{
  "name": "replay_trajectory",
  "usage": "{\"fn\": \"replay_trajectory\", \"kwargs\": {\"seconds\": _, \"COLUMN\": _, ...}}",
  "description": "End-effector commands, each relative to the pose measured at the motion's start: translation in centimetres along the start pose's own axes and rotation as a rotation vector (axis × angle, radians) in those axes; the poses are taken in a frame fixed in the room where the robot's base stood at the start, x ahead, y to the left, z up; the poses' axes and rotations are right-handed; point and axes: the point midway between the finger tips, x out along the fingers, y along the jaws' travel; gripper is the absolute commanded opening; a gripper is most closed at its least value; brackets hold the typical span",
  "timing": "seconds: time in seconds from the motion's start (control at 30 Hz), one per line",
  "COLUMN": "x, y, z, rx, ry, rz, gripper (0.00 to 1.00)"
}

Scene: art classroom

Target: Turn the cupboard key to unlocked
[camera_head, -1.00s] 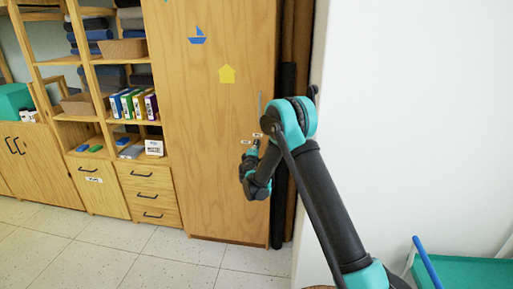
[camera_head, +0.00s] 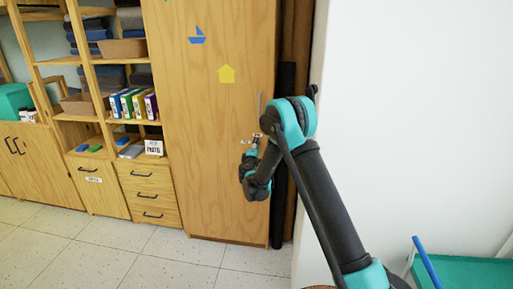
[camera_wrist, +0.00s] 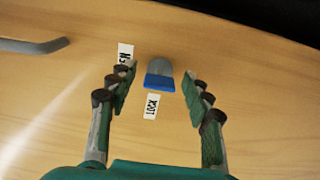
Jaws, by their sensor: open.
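The tall wooden cupboard door (camera_head: 215,150) fills the middle of the head view, with my arm in front of its right edge. In the wrist view the key (camera_wrist: 159,80) has a blue grip and sits at a round grey lock plate (camera_wrist: 160,66) on the door. A label reading LOCK (camera_wrist: 151,106) is below the key, and a partly hidden label (camera_wrist: 125,54) is to its left. My gripper (camera_wrist: 159,88) is open, with one finger on each side of the key and gaps between. In the head view my gripper (camera_head: 254,147) is near the door's right side; the key is hidden or too small there.
A grey bar handle (camera_wrist: 33,46) is on the door, left of the key in the wrist view. Shelves with books (camera_head: 133,104) and drawers (camera_head: 148,190) stand left of the cupboard. A white wall (camera_head: 410,120) is on the right. The tiled floor (camera_head: 100,255) in front is clear.

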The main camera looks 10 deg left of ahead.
Motion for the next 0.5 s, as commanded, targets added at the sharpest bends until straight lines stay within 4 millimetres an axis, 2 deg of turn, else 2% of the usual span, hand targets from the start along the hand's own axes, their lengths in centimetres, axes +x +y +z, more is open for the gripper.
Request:
{"fn": "replay_trajectory", "kwargs": {"seconds": 0.17, "x": -2.6, "y": 0.0, "z": -0.1, "rx": 0.000, "ry": 0.002, "rz": 0.000, "gripper": 0.50}}
{"fn": "replay_trajectory", "kwargs": {"seconds": 0.5, "x": -9.3, "y": 0.0, "z": 0.0, "rx": 0.000, "ry": 0.002, "rz": 0.000, "gripper": 0.50}}
